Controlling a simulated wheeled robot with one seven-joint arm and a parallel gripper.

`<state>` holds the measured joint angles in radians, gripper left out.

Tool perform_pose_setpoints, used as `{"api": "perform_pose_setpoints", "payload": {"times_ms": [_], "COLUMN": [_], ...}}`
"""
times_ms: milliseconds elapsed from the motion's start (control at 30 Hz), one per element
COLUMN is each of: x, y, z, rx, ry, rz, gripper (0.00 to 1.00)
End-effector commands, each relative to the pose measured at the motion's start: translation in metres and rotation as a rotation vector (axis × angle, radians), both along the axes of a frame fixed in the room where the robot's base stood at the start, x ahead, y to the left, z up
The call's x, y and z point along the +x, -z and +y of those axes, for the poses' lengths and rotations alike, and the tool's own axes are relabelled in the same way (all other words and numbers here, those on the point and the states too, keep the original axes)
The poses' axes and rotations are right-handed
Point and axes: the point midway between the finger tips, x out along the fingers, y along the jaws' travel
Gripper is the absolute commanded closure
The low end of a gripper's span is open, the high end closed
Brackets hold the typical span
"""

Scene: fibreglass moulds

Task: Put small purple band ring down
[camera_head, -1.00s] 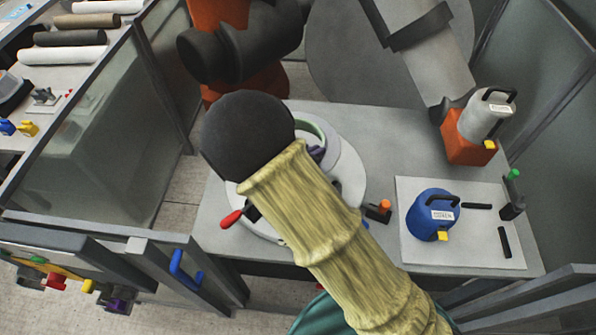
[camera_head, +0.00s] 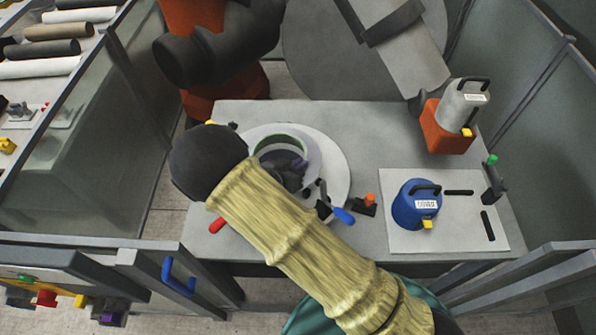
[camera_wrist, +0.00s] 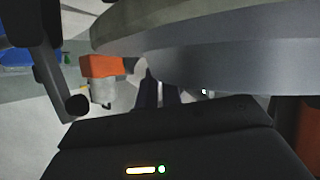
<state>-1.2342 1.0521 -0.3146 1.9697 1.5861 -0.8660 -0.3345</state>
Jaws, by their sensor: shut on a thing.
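My gripper shows in the wrist view, with its two dark fingers (camera_wrist: 158,95) close together under a large grey curved rim (camera_wrist: 220,60). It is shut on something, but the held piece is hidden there. In the head view a round pale mould (camera_head: 335,185) lies on the grey table, with a grey ring with a greenish inner wall (camera_head: 283,140) on it. My sleeved arm crosses in front of the mould.
A red handle (camera_head: 217,225) and a blue handle (camera_head: 343,216) stick out by the mould. To the right are an orange-topped fixture (camera_head: 369,201), a blue canister (camera_head: 410,208) on a white board (camera_head: 465,235), and a grey canister (camera_head: 460,108) on an orange block (camera_head: 440,135).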

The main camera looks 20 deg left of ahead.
Motion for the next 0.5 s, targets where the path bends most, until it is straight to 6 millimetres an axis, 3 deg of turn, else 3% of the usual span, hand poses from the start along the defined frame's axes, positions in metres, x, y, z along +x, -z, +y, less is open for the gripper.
{"api": "perform_pose_setpoints", "payload": {"times_ms": [300,500], "x": [0.0,0.0], "y": [0.034,0.036], "z": [0.001,0.0], "rx": [-0.001,0.001], "ry": [-0.003,-0.001], "rz": [-0.001,-0.002], "gripper": [1.0,1.0]}}
